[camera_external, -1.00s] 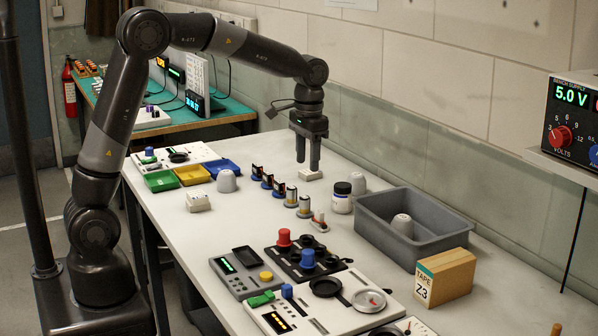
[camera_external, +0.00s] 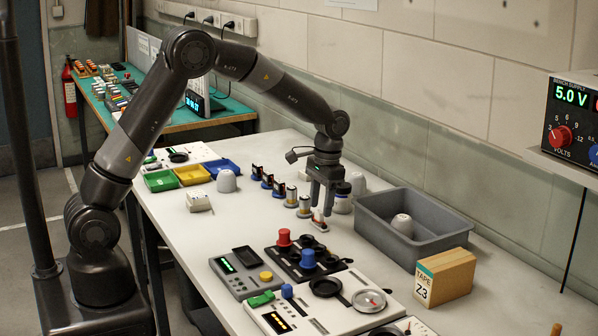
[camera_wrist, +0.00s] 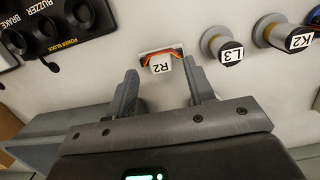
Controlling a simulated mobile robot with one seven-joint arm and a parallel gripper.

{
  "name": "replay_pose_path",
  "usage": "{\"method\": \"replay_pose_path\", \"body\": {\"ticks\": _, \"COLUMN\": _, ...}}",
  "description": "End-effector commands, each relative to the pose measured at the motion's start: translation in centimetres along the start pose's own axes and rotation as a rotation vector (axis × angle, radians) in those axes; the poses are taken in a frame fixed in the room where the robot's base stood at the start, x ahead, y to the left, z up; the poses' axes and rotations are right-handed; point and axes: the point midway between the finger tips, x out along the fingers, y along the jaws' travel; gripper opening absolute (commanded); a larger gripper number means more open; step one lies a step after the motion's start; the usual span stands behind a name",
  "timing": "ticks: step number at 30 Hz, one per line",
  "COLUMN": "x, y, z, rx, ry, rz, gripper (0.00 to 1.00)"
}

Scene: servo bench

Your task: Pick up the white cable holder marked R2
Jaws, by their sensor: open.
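The white cable holder marked R2 (camera_wrist: 160,66) is at the upper middle of the wrist view, its label upside down and an orange cable around it. In the external view the cable holder (camera_external: 319,224) stands on the white bench at the near end of a row. My gripper (camera_external: 322,212) points down over it with its fingers low. In the wrist view my gripper (camera_wrist: 160,76) is open and empty, with one finger on each side of the holder in the picture. I cannot tell whether the fingertips reach past its top.
A grey bin (camera_external: 380,232) is to the right, and a black power block (camera_external: 290,262) lies in front.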

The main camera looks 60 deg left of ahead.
Motion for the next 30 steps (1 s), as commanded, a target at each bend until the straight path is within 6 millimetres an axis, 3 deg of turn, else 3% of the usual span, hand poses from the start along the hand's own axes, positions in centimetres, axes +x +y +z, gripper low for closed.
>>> {"method": "replay_pose_path", "body": {"ticks": 6, "x": 3.1, "y": -0.1, "z": 0.0, "rx": 0.000, "ry": -0.001, "rz": 0.000, "gripper": 0.49}}
{"method": "replay_pose_path", "body": {"ticks": 15, "x": 3.5, "y": -0.1, "z": 0.0, "rx": 0.000, "ry": 0.000, "rz": 0.000, "gripper": 0.48}}
{"method": "replay_pose_path", "body": {"ticks": 30, "x": 3.4, "y": -0.1, "z": 0.0, "rx": 0.000, "ry": 0.000, "rz": 0.000, "gripper": 0.07}}
